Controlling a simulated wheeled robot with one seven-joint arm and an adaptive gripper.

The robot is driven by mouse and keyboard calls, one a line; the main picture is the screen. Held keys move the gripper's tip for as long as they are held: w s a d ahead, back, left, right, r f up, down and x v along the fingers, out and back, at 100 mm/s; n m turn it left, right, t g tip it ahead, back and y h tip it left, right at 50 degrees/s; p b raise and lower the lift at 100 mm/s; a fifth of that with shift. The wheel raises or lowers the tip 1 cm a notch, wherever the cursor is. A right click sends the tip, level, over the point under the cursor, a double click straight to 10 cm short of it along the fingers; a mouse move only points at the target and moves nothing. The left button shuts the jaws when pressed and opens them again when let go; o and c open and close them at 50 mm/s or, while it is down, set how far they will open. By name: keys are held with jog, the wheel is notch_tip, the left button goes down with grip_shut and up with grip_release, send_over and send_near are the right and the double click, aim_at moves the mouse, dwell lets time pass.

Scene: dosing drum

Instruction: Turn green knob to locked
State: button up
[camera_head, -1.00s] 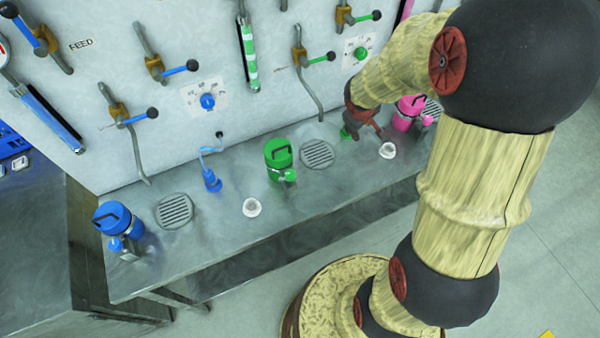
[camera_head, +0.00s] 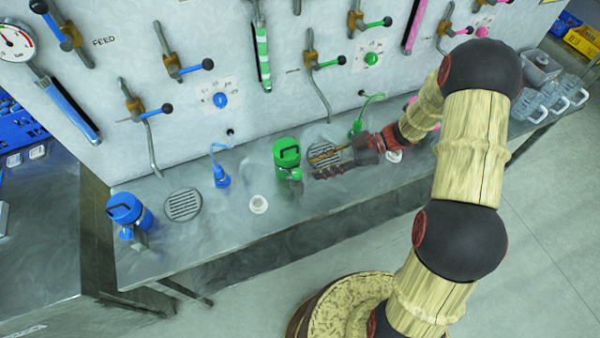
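A round green knob (camera_head: 371,58) sits on a white marked plate on the upright panel; its markings are too small to read. Whether a fingertip touches the fitting I cannot tell. The green knob is well above and right of my gripper.
A drain grate (camera_head: 328,150) lies behind my gripper. A green hose fitting (camera_head: 357,127) stands to its right. Green-handled valves (camera_head: 325,63) stick out of the panel.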

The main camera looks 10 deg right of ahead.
aim_at(300, 172)
jog(key=x, duration=0.5)
jog(key=b+x, duration=0.1)
jog(key=x, duration=0.1)
jog(key=shift+a+r, duration=0.1)
jog(key=shift+a, duration=0.4)
jog(key=shift+c, duration=1.4)
grip_shut()
